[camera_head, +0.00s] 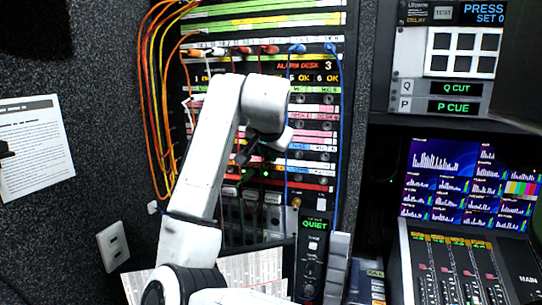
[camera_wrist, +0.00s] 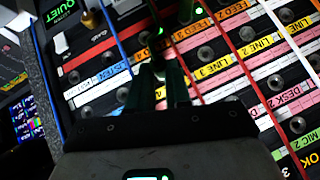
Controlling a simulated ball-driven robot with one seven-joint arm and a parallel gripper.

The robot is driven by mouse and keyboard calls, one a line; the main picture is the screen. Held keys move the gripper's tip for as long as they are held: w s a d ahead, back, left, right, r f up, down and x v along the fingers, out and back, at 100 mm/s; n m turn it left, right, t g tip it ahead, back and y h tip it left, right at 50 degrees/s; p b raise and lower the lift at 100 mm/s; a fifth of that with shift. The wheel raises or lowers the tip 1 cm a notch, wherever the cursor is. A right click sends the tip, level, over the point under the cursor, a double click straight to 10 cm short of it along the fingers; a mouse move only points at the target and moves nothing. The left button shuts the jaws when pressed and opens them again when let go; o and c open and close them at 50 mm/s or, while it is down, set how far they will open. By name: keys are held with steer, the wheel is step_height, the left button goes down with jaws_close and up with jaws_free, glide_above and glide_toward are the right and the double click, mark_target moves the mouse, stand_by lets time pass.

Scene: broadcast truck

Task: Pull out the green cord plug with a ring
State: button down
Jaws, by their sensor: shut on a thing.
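My gripper (camera_wrist: 158,72) is in front of the patch panel, with its dark fingers close together in the wrist view. They are shut on a small dark green piece that looks like the green cord plug (camera_wrist: 158,50). Its ring cannot be made out, and the fingers hide most of it. A green light glows just beyond the fingertips. In the head view my gripper (camera_head: 250,155) is at the middle of the panel, and my own arm hides much of the contact. I cannot tell how far the plug sits in its socket.
The patch panel (camera_wrist: 250,50) has rows of labelled sockets. Red cords (camera_wrist: 182,65) and a blue cord (camera_wrist: 115,35) run close beside my gripper. Orange cords (camera_head: 152,100) hang at the panel's left. A mixing console (camera_head: 470,265) and screens stand at the right.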

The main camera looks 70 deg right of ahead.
steer(key=shift+s+a, duration=0.15)
steer(key=shift+a, duration=1.45)
stand_by(1.4)
steer(key=shift+s+a, duration=0.15)
steer(key=shift+a, duration=1.5)
steer(key=shift+a, duration=0.1)
steer(key=shift+s+a, duration=0.1)
steer(key=shift+a, duration=1.3)
steer(key=shift+a, duration=0.1)
